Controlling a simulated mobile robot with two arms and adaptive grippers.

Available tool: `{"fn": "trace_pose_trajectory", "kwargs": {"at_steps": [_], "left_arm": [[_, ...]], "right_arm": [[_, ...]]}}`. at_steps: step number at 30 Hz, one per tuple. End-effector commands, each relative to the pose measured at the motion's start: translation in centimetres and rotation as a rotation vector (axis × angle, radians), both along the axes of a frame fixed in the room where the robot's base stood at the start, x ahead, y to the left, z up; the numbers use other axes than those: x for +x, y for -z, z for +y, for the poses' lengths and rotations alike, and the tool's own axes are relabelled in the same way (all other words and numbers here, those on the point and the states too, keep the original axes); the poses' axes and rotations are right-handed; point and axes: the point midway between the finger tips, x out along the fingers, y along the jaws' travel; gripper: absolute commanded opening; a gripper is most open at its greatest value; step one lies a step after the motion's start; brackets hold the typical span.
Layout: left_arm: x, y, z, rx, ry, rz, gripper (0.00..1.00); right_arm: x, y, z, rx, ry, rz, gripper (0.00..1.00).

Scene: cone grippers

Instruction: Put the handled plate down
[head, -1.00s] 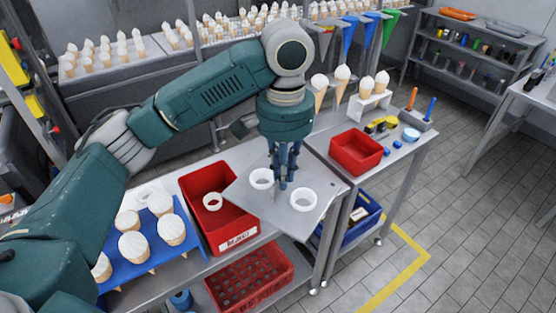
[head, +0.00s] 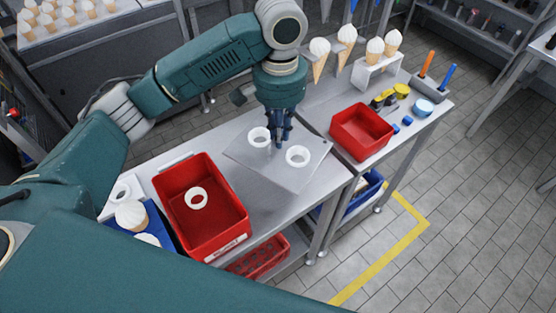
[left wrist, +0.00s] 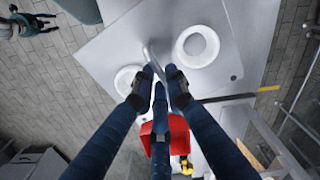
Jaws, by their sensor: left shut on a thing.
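The handled plate (head: 287,179) is a thin grey square sheet with two white rings on it. It lies low over the right part of the steel table; I cannot tell whether it touches the top. My left gripper (head: 279,142) points down between the rings, shut on the plate's upright handle. In the left wrist view the grey handle (left wrist: 152,56) runs between the fingers (left wrist: 160,80), and the plate (left wrist: 108,55) spreads beyond them. A dark hand (left wrist: 27,24), probably my right gripper, shows small at the top left there, its jaw unclear.
A red bin (head: 216,222) with a white ring stands left of the plate. A smaller red bin (head: 362,132) stands on the adjoining table to the right, near cones in a holder. A blue tray (head: 150,226) with cones is at the left. Bare table top shows around the plate.

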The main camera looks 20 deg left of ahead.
Motion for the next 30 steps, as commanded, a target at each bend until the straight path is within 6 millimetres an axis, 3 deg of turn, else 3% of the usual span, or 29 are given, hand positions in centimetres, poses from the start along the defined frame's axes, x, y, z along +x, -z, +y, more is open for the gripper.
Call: {"fn": "trace_pose_trajectory", "kwargs": {"at_steps": [2, 4, 9, 13, 17, 24, 30], "left_arm": [[0.0, 1.5, 0.2, 0.002, -0.002, -0.001, 0.0], [0.0, 3.1, 0.2, 0.003, -0.002, -0.002, 0.0], [0.1, 6.3, 0.1, 0.0, -0.001, -0.002, 0.0], [0.2, 7.6, 0.1, 0.001, 0.0, -0.005, 0.0], [0.2, 8.4, 0.1, 0.0, -0.001, -0.004, 0.0], [0.2, 11.5, 0.1, 0.001, -0.002, -0.003, 0.0], [0.2, 12.2, 0.1, 0.0, 0.0, -0.007, 0.0]], "right_arm": [[-0.7, -0.7, -0.2, -0.002, 0.0, 0.008, 0.4], [-0.2, -1.0, -0.1, -0.001, 0.0, 0.001, 0.4], [3.9, -1.8, 0.5, 0.009, 0.001, -0.059, 0.4], [5.8, -2.1, 1.2, 0.018, 0.004, -0.086, 0.4], [5.3, -2.1, 1.7, 0.023, 0.007, -0.077, 0.4], [2.2, -2.6, 1.5, 0.019, 0.007, -0.033, 0.4], [2.1, -2.6, 1.1, 0.014, 0.005, -0.032, 0.4]]}}
